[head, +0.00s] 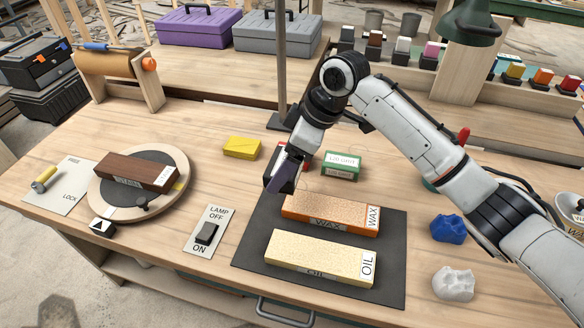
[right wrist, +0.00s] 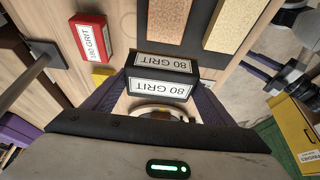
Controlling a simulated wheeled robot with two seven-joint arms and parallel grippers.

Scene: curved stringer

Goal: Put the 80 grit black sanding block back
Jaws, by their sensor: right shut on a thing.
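The black 80 grit sanding block (right wrist: 161,79) has white "80 GRIT" labels and sits between the purple fingers of my right gripper (right wrist: 160,95) in the right wrist view. My right gripper is shut on it. In the head view, my right gripper (head: 285,174) points down above the bench, near the far left corner of the dark mat, and the block shows as a dark shape partly hidden by the fingers. A green grit block (head: 341,166) and a yellow block (head: 242,147) rest on the bench to either side. A red 180 grit block (right wrist: 90,38) shows in the right wrist view.
Orange WAX (head: 330,212) and cream OIL (head: 318,257) pieces lie on the dark mat (head: 392,280). A lamp switch (head: 207,232), a turntable with a brown block (head: 136,171), a metal post (head: 281,60), and blue (head: 448,228) and white (head: 454,284) lumps stand around.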

